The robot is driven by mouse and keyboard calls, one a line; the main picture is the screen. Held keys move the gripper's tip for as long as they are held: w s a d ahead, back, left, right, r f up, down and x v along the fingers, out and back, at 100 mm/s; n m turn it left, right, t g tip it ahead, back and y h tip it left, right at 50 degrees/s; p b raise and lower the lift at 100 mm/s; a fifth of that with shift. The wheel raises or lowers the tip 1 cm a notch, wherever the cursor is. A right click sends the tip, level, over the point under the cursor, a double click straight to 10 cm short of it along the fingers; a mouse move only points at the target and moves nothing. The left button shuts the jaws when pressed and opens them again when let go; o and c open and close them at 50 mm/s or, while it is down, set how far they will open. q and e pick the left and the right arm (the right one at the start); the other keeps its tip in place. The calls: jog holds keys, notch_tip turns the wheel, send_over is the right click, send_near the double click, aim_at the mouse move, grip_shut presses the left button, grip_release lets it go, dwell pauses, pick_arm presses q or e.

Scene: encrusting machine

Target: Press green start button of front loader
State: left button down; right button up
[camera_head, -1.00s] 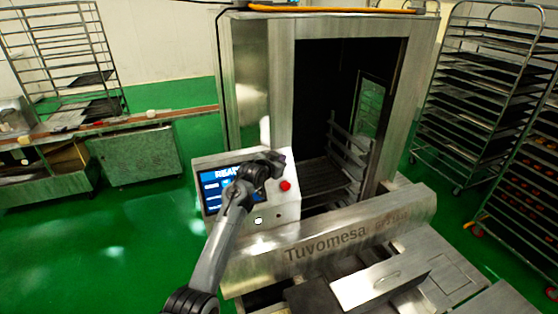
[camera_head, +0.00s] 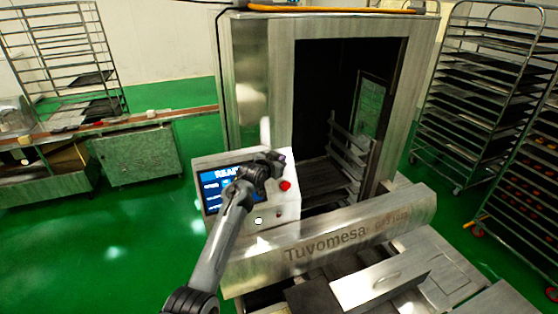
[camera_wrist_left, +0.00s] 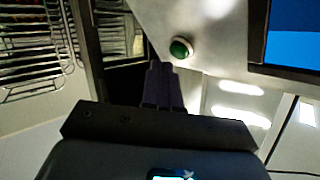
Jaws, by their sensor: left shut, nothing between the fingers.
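The green start button (camera_wrist_left: 180,48) is a round domed button in a pale ring on the light control panel, seen in the left wrist view. My left gripper (camera_wrist_left: 159,68) is shut and empty, with its fingertips just below and left of the button in that picture. I cannot tell whether they touch the panel. In the head view my left gripper (camera_head: 275,160) is in front of the upper right part of the control panel (camera_head: 290,208), and the green button cannot be made out there. My right gripper is not in view.
A red button (camera_head: 285,185) and a white button (camera_head: 258,220) are on the same panel, close to the gripper. The blue screen (camera_head: 211,190) is partly behind my left arm. The steel machine frame (camera_head: 267,80) stands behind, and tray racks (camera_head: 480,90) stand at the right.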

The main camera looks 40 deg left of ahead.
pick_arm(q)
jog(key=shift+w+a+f+b, duration=0.3)
jog(key=shift+a+f, duration=0.15)
jog(key=shift+a, duration=0.05)
dwell(0.8)
jog(key=shift+r, duration=0.1)
dwell(0.3)
jog(key=shift+s+d+r+p, duration=0.1)
jog(key=shift+d+r+p, duration=0.1)
jog(key=shift+p, duration=0.35)
jog(key=shift+s+d+r+p, duration=0.2)
jog(key=shift+d+p, duration=0.15)
jog(key=shift+p, duration=0.15)
jog(key=shift+r, duration=0.1)
